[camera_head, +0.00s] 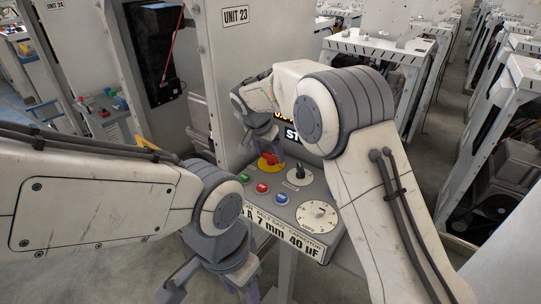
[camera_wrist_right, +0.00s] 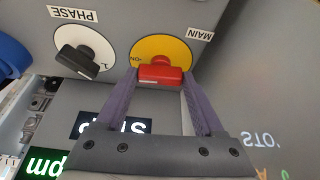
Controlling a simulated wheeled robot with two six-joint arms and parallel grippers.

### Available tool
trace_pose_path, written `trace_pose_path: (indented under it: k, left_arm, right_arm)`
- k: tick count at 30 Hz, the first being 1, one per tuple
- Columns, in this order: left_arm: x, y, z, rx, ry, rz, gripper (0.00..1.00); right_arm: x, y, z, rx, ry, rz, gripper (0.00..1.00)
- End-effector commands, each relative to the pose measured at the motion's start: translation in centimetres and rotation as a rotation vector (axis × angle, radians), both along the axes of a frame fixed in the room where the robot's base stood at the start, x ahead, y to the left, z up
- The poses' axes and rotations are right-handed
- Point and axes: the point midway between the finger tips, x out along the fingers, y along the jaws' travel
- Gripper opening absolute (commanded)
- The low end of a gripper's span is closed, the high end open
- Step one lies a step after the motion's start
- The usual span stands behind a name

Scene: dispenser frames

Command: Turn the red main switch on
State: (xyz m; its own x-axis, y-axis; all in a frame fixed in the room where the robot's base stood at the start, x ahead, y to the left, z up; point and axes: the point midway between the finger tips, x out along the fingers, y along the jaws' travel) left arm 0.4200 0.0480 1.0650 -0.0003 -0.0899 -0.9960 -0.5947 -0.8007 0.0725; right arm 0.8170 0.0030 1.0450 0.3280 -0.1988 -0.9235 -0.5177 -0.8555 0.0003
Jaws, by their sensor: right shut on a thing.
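The red main switch (camera_head: 270,158) is a rotary knob on a yellow round plate on the sloped grey control panel. In the right wrist view the red knob (camera_wrist_right: 163,74) lies crosswise in the picture, on its yellow plate (camera_wrist_right: 160,48) by the upside-down MAIN label. An ON mark shows on the plate left of the knob. My right gripper (camera_head: 266,147) reaches down from behind; its two purple-grey fingers (camera_wrist_right: 162,76) are closed on the knob's ends. My left gripper (camera_head: 208,289) hangs at the bottom, its fingers apart, with nothing seen between them.
The panel also holds a black PHASE knob (camera_head: 299,175), a white dial (camera_head: 317,214) and several coloured buttons, such as a red one (camera_head: 262,187). A lit display (camera_head: 292,134) is partly hidden by my right arm. The UNIT 23 wall (camera_head: 235,60) rises behind.

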Motion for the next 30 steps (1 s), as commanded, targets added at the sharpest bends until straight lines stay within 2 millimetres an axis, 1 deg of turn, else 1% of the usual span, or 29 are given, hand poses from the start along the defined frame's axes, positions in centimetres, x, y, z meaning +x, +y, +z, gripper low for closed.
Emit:
trace_pose_path:
  k: [9,23,24,25,26,30]
  left_arm:
    - [0.00,0.00,-0.14,0.000,0.000,0.000,0.50]
    - [0.00,0.00,-0.14,0.000,0.000,0.000,0.50]
    - [0.01,0.00,-0.14,0.000,0.000,0.000,0.50]
    - [0.01,0.00,-0.14,0.000,0.000,0.000,0.50]
    - [0.00,0.00,-0.14,0.000,0.000,0.000,0.50]
    - [0.01,-0.01,-0.15,0.000,0.000,0.000,0.50]
  right_arm:
    - [0.12,0.01,0.08,0.001,-0.002,-0.090,0.14]
    - [0.10,-0.02,0.11,0.001,-0.002,-0.102,0.14]
    - [0.10,-0.01,0.09,0.001,-0.002,-0.102,0.81]
    - [0.10,-0.01,0.09,0.001,-0.002,-0.102,0.93]
    - [0.09,-0.01,0.09,0.001,-0.002,-0.102,1.00]
    - [0.07,0.02,0.05,0.001,-0.001,-0.101,1.00]
